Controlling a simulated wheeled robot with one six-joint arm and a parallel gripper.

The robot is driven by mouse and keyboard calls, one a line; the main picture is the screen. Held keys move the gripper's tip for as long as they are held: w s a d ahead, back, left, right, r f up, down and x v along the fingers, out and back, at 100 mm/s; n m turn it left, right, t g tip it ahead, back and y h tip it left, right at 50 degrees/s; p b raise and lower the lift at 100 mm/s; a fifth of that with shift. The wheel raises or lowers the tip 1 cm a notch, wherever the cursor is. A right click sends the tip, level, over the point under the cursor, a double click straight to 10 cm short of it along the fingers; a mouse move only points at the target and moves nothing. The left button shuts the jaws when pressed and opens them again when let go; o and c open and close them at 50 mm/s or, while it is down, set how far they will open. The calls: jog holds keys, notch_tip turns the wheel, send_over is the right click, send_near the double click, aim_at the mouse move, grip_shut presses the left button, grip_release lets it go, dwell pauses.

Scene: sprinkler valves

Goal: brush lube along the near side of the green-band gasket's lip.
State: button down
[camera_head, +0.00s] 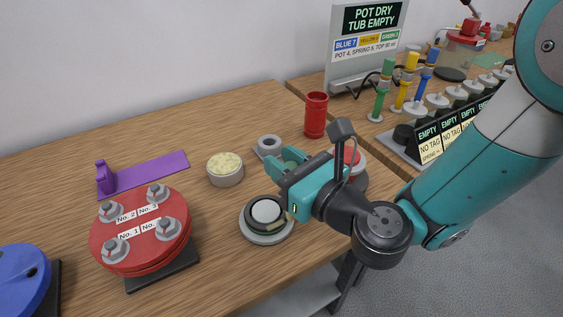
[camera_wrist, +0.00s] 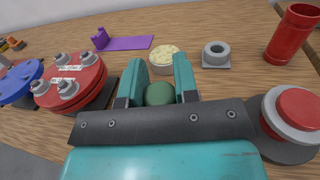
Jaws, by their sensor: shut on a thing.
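A black round gasket (camera_head: 252,224) with a pale disc at its centre sits on a grey round plate (camera_head: 262,240) in the head view. Its green band is hard to make out at this size. My gripper (camera_head: 281,161) is just above and behind its right side. In the wrist view my gripper (camera_wrist: 161,72) is shut on a dark green rounded piece (camera_wrist: 160,94), which seems to be the brush's handle. A small tan piece (camera_head: 290,216), perhaps the bristles, shows at the gasket's right edge; I cannot tell whether it touches. The gasket is hidden in the wrist view.
A tub of pale yellow paste (camera_head: 225,167), a grey ring on a square base (camera_head: 269,145) and a red cup (camera_head: 316,115) stand behind. A red lidded unit (camera_head: 130,250) and purple stand (camera_head: 150,174) are left. A red-topped grey part (camera_wrist: 298,108) is close on the right.

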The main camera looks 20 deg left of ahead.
notch_tip(320, 180, up, 8)
jog(key=p, duration=0.5)
jog(key=shift+s+p, duration=0.2)
jog(key=shift+p, duration=0.15)
dwell(2.1)
